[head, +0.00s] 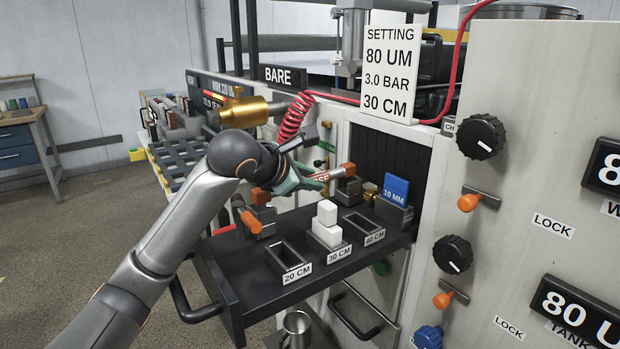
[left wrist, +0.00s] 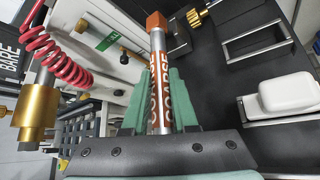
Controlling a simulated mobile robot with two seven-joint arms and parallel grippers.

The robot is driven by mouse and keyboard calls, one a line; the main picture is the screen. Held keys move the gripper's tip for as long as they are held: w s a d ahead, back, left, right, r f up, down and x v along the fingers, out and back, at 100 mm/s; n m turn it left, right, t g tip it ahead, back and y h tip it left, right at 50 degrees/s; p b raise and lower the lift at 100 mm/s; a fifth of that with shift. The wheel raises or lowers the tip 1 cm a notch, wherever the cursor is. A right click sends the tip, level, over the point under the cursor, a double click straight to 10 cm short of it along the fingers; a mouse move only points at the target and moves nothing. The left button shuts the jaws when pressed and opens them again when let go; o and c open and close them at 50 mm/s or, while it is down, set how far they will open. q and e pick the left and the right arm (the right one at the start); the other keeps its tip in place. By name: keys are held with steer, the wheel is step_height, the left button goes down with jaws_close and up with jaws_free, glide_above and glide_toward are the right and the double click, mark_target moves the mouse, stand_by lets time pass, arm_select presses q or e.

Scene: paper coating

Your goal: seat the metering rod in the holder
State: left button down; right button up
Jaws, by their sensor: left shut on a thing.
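My left gripper (head: 303,179) has teal fingers shut on the metering rod (head: 337,173), above the back of the dark drawer shelf. The rod is a silver bar with an orange end cap and a "COARSE" label, clear in the left wrist view (left wrist: 158,65). Its capped end points right in the head view, close to a dark block (head: 350,189) that may be part of the holder. I cannot tell whether the rod touches either block. My right gripper is not in view.
The shelf (head: 245,288) carries frames labelled 20, 30 and 40 CM; white blocks (head: 327,228) stand in the 30 one. A blue "10 MM" block (head: 396,188) stands at the back right. A red coiled hose (head: 294,116) and brass cylinder (head: 250,112) hang near my left wrist.

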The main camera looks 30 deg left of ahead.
arm_select(q)
steer(key=shift+s+f, duration=0.1)
steer(key=shift+f, duration=0.2)
steer(key=shift+d+f+b, duration=0.15)
steer(key=shift+f+b, duration=0.2)
steer(key=shift+f, duration=0.05)
steer(key=shift+r+p, duration=0.25)
steer(key=shift+p, duration=0.35)
steer(key=shift+r, duration=0.1)
steer(key=shift+w+r, duration=0.1)
steer(key=shift+w, duration=0.15)
steer(key=shift+w+p, duration=0.1)
steer(key=shift+p, duration=0.2)
steer(key=shift+w, duration=0.25)
steer(key=shift+d, duration=0.1)
